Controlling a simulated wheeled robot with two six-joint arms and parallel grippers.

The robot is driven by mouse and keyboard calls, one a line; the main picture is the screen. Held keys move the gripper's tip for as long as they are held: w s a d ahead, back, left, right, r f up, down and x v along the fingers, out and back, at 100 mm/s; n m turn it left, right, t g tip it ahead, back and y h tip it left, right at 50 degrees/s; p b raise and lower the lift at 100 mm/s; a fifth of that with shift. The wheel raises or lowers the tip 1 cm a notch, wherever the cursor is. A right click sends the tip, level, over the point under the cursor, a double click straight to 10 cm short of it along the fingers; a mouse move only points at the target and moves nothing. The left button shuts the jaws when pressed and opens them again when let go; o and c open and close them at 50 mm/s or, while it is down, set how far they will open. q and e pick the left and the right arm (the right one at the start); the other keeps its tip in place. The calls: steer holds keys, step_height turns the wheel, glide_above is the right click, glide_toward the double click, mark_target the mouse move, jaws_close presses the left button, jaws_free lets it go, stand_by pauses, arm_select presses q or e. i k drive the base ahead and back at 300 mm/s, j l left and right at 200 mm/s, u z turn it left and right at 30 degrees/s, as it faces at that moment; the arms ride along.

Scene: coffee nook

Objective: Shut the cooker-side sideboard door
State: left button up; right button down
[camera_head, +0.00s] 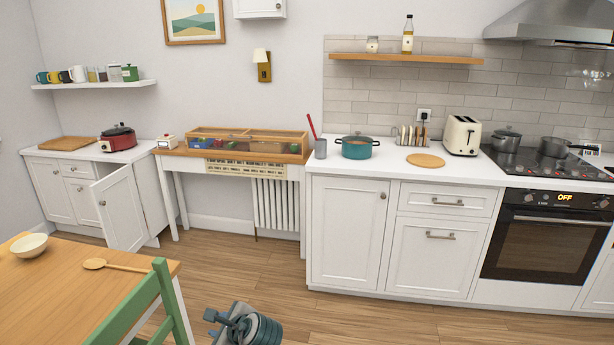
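The white sideboard (68,158) stands against the wall at the left. Its door on the side towards the cooker (121,208) stands open, swung out into the room, with a small round knob near its left edge. The sideboard's far-left door (50,190) looks shut. My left gripper (214,322) shows at the bottom edge, low over the floor, well to the right of the open door and apart from it. Its fingers are small and partly cut off, so their opening cannot be made out. My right gripper is out of the picture.
A wooden table (30,300) with a bowl (29,246) and a wooden spoon (112,265) fills the lower left. A green chair (150,305) stands at its right side. Bare floor (225,262) lies between the chair and the white kitchen units (345,240). A red cooker pot (118,138) sits on the sideboard.

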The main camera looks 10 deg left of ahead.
mark_target(116, 201)
steer(key=i+u, duration=0.15)
steer(key=i, duration=0.8)
steer(key=i+l+u, duration=0.15)
steer(key=i, duration=0.85)
steer(key=i+j+u, duration=0.25)
steer(key=i+u, duration=0.55)
steer(key=i, duration=0.25)
steer(key=i+u, duration=0.4)
steer(key=i, duration=0.15)
steer(key=i+l+u, duration=0.4)
steer(key=i+j, duration=0.1)
